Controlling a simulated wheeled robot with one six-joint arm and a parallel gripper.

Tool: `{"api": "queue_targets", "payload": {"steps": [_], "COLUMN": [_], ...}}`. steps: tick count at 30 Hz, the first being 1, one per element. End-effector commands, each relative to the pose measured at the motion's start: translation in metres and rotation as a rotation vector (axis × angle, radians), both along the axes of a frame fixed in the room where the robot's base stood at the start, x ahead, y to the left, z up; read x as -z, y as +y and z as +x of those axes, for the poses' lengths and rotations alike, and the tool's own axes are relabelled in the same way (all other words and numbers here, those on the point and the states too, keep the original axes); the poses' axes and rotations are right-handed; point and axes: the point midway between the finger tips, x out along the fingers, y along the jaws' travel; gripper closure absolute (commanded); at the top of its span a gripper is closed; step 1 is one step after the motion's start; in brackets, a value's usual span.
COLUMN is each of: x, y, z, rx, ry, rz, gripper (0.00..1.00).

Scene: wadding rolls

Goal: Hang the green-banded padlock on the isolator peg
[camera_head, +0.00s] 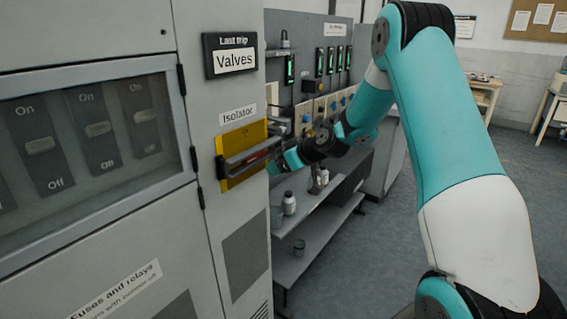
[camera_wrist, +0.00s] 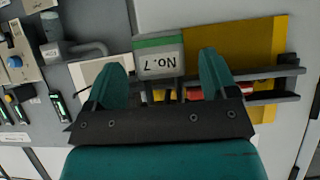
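The green-banded padlock (camera_wrist: 158,58) shows in the wrist view as a pale body marked "No. 7", upside down in the picture, with its green band at the top edge. Its shackle runs down toward my palm and is partly hidden, so I cannot tell what it hangs on. My gripper (camera_wrist: 161,60) has its teal fingers spread either side of the padlock, with gaps showing. The isolator's grey bars (camera_wrist: 272,71) and a red part (camera_wrist: 204,93) lie to the right, against a yellow plate (camera_wrist: 230,42). In the head view my gripper (camera_head: 281,162) is beside the yellow plate (camera_head: 232,183); the padlock is not distinguishable there.
A grey cabinet (camera_head: 120,225) fills the left. Beyond it, a shelf (camera_head: 310,212) carries bottles, below a panel with switches (camera_head: 320,105). A grey bent handle (camera_wrist: 85,48) is left of the padlock in the wrist view. Open floor (camera_head: 385,240) lies at right.

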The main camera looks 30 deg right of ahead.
Motion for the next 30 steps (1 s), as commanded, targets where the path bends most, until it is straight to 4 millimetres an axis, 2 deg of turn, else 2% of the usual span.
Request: {"api": "queue_targets", "payload": {"steps": [1, 8, 13, 24, 30], "x": [0.005, 0.006, -0.005, -0.059, -0.084], "y": [0.004, 0.003, -0.004, -0.034, -0.044], "z": [0.000, -0.002, -0.015, -0.087, -0.120], "rx": [-0.007, -0.008, -0.003, 0.007, 0.005], "ry": [0.009, 0.011, 0.006, -0.004, -0.005], "rz": [0.002, 0.003, 0.003, -0.001, -0.002], "gripper": [0.22, 0.22, 0.22, 0.22, 0.22]}}
